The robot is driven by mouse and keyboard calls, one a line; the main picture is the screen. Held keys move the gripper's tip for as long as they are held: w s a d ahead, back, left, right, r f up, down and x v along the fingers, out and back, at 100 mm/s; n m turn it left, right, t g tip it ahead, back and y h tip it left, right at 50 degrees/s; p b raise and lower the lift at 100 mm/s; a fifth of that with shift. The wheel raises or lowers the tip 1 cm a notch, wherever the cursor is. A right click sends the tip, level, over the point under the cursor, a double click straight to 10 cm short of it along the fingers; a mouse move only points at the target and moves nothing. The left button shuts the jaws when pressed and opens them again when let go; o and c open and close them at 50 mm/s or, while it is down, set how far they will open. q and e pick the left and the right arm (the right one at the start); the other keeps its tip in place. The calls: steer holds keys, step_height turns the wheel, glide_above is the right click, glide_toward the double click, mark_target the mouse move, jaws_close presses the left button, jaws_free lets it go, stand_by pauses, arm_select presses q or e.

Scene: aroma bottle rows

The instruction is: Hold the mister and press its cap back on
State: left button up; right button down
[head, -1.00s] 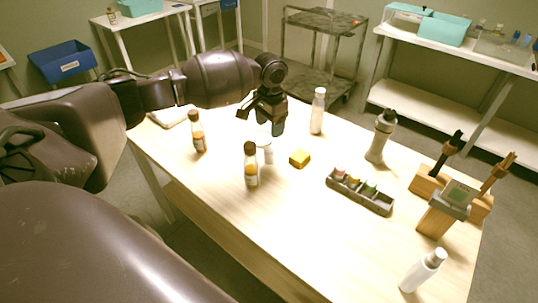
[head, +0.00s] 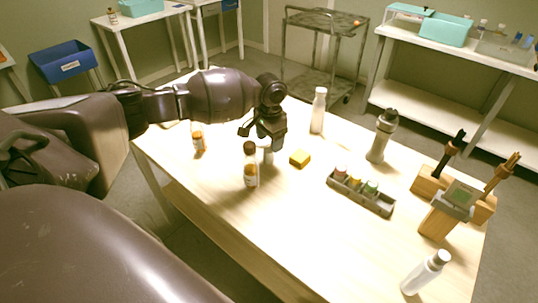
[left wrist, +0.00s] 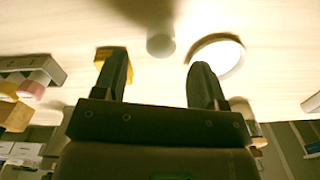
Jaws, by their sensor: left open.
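A small white bottle (head: 268,154) stands on the table, partly hidden just below my left gripper (head: 262,140). In the left wrist view a pale upright cylinder (left wrist: 160,42), which looks like it, lies beyond and between the two open fingers (left wrist: 160,85), apart from them. A round white ring or dish (left wrist: 217,52) is beside it. I cannot tell which is the mister. My right gripper is out of view.
Amber bottles stand close by, one in front (head: 250,168) and one to the left (head: 198,140). A yellow block (head: 300,158), a grey rack of small vials (head: 360,192), a grey bottle (head: 382,135) and wooden tool stands (head: 440,220) are to the right. The table's front middle is clear.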

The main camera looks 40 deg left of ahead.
mark_target(269, 150)
arm_select(q)
step_height(269, 150, down, 5)
steer(key=shift+s+a+f+b, duration=0.1)
steer(key=shift+s+f+b, duration=0.05)
steer(key=shift+b, duration=0.35)
steer(key=shift+c, duration=0.3)
steer(key=c, duration=0.9)
